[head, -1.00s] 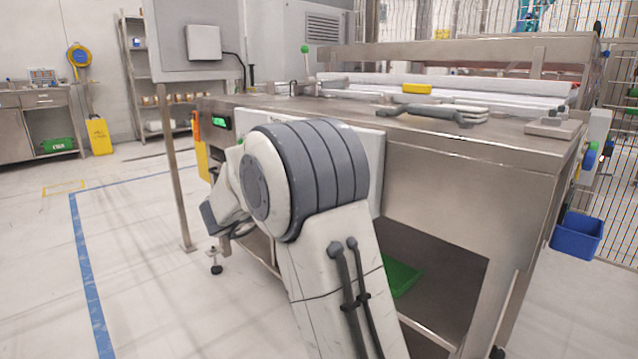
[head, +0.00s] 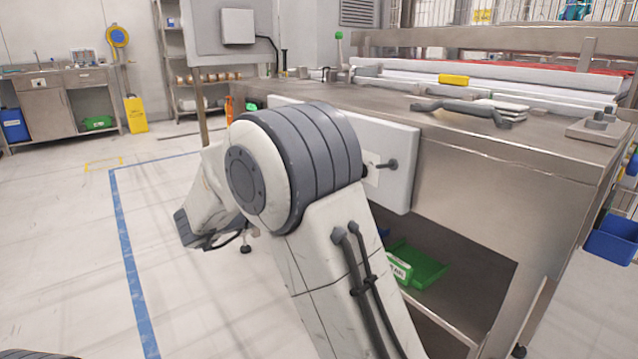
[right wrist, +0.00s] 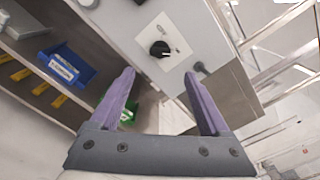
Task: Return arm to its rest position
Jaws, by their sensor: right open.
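My right arm (head: 325,265) fills the middle of the head view, its elbow raised and its forearm folded away to the left. A dark part at its far end shows low on the left, but I cannot make out the fingers there. In the right wrist view my right gripper (right wrist: 160,74) is open, with two purple fingers spread and nothing between them. Beyond the fingers is a light panel with a black rotary knob (right wrist: 160,49). No contact with the panel shows. My left gripper is not in view.
The steel workbench (head: 480,160) stands close along the arm's right side, its white front panel (head: 400,178) behind the elbow. Green bins (head: 420,264) lie on its lower shelf. A blue bin (right wrist: 66,68) shows in the wrist view. Open floor (head: 80,240) lies left.

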